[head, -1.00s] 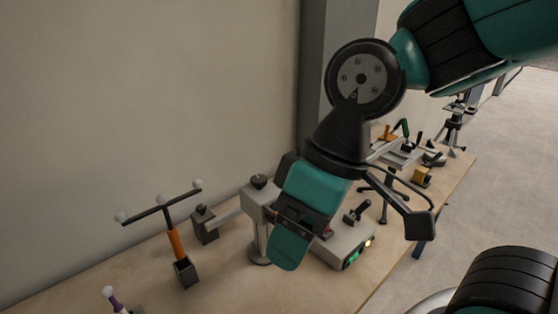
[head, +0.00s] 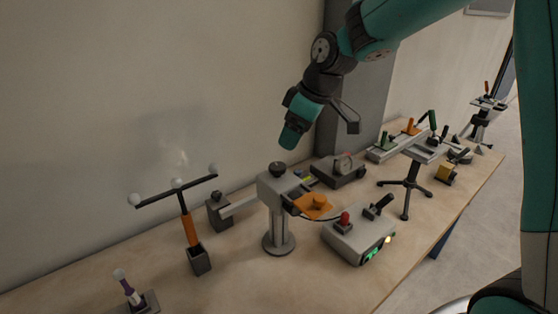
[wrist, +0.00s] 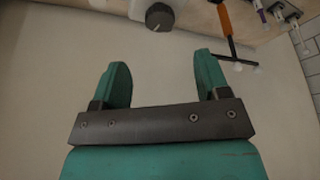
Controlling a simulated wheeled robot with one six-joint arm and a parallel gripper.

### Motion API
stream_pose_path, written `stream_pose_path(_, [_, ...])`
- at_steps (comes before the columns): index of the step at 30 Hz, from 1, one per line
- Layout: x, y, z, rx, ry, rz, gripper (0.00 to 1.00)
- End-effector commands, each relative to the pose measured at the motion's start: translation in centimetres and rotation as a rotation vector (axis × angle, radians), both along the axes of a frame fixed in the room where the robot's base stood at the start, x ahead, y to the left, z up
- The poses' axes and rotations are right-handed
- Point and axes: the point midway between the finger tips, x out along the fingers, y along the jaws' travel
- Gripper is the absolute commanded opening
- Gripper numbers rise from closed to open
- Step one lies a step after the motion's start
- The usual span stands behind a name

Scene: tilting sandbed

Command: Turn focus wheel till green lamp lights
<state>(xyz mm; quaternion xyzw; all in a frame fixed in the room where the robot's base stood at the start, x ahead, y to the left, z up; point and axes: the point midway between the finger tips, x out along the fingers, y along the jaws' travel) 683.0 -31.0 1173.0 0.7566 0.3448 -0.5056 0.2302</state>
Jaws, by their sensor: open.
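A grey head on a post (head: 270,189) carries a dark round knob (head: 278,168) on top, likely the focus wheel. The dark knob also shows at the top edge of the wrist view (wrist: 159,17). My gripper (head: 289,142) is above the knob and slightly right of it in the head view, apart from it. In the wrist view my gripper (wrist: 163,70) has its two green fingers spread with nothing between them. A grey control box (head: 358,237) has a glowing green readout (head: 374,253) and a pale yellow lit lamp (head: 388,240). I cannot make out a separate green lamp.
An orange-handled T-bar (head: 190,229) with white balls stands left of the post. A dark block (head: 219,210) sits beside the post's side arm. An orange plate (head: 313,205) is at the head's right. A gauge box (head: 340,170) and a tripod (head: 408,190) stand behind.

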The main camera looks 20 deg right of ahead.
Motion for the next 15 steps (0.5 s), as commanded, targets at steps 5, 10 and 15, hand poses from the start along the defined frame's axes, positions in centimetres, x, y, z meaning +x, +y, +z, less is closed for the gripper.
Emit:
stream_pose_path(5, [0.9,1.2,-3.8,-0.001,0.006,0.002,0.69])
stream_pose_path(10, [1.7,2.1,-6.6,-0.001,0.004,0.0,0.69])
stream_pose_path(15, [2.2,2.6,-8.2,-0.001,0.002,-0.001,0.69])
